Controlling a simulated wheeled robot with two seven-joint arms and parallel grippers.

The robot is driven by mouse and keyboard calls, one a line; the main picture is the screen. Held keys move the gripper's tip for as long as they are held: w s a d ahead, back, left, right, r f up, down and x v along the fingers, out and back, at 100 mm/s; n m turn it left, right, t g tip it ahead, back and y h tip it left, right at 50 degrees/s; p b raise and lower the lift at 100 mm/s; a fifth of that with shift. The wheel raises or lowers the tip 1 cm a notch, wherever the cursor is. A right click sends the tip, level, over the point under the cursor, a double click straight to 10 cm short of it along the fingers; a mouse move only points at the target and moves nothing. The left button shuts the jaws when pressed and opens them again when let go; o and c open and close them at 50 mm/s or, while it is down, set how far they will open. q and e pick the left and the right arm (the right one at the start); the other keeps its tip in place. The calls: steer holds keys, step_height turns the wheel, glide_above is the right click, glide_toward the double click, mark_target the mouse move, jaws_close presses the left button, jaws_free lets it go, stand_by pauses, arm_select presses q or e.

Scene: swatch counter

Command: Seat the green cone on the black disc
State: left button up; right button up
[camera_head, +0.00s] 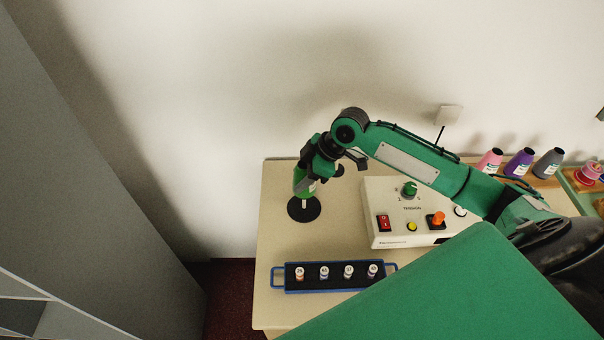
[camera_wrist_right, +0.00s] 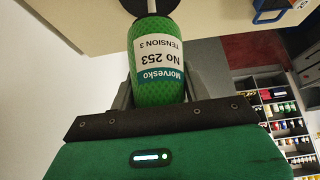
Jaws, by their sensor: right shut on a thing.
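My right gripper (camera_head: 307,174) is shut on the green cone (camera_head: 303,184), above the black disc (camera_head: 296,212) at the left of the counter. A pale spindle (camera_head: 304,204) stands up from the disc and shows below the cone, so cone and disc are apart. I cannot tell whether the spindle tip is inside the cone. In the right wrist view the green cone (camera_wrist_right: 158,92) sits between the fingers, its white and teal label facing the camera. The spindle (camera_wrist_right: 152,6) and part of the black disc (camera_wrist_right: 133,7) show beyond it. My left gripper is not in view.
A control box (camera_head: 385,235) with knobs stands right of the disc. A blue-handled tray (camera_head: 310,287) with several small spools lies in front. Pink, purple and grey cones (camera_head: 520,162) stand at the back right.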

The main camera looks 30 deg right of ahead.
steer(key=shift+f+b, duration=1.4)
steer(key=shift+f, duration=2.15)
steer(key=o, duration=1.1)
steer(key=b+v, duration=0.1)
steer(key=v, duration=0.5)
steer(key=shift+d+r+b, duration=0.1)
steer(key=shift+d+b, duration=0.05)
steer(key=shift+b, duration=0.2)
steer(key=shift+s+d+r, duration=0.15)
steer(key=shift+d+r, duration=0.05)
steer(key=shift+r, duration=0.3)
